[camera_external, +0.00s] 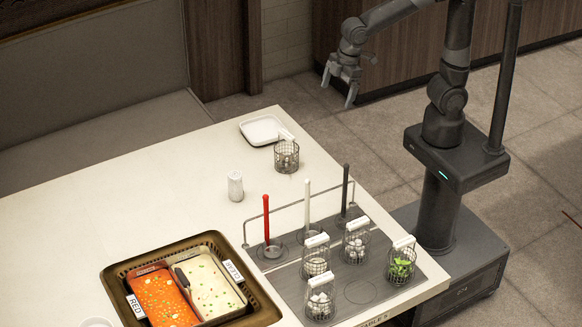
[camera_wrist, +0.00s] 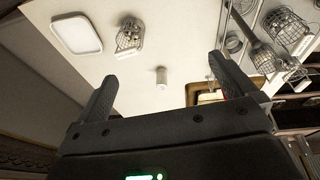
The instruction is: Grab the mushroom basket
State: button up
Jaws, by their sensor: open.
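Several wire baskets with white handle tags stand on the counter. One basket (camera_external: 286,156) with pale grey-brown contents stands alone near the back edge; it also shows in the wrist view (camera_wrist: 130,37). Three others with whitish contents stand on the dark hob: one at the middle (camera_external: 316,257), one at the right (camera_external: 356,242) and one at the front (camera_external: 320,302). A fourth holds green leaves (camera_external: 401,264). I cannot tell for sure which holds mushrooms. My gripper (camera_external: 339,86) is open and empty, above and beyond the counter's back edge, apart from every basket.
A white square plate (camera_external: 262,130) lies beside the lone basket, with a white shaker (camera_external: 235,186) nearer the front. Ladles with red, white and black handles stand at a rail (camera_external: 266,218). A brown tray (camera_external: 262,312) holds red and white soups.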

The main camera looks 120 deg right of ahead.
jog(key=w+d+f+g, duration=0.2)
jog(key=w+d+f, duration=0.5)
send_over(287, 148)
jog(key=shift+n+g+y, duration=0.3)
jog(key=shift+n+y, duration=0.1)
notch_tip(287, 148, down, 8)
jog(key=shift+r, duration=0.2)
notch_tip(287, 148, down, 11)
jog(key=shift+f, duration=0.1)
jog(key=c, duration=1.2)
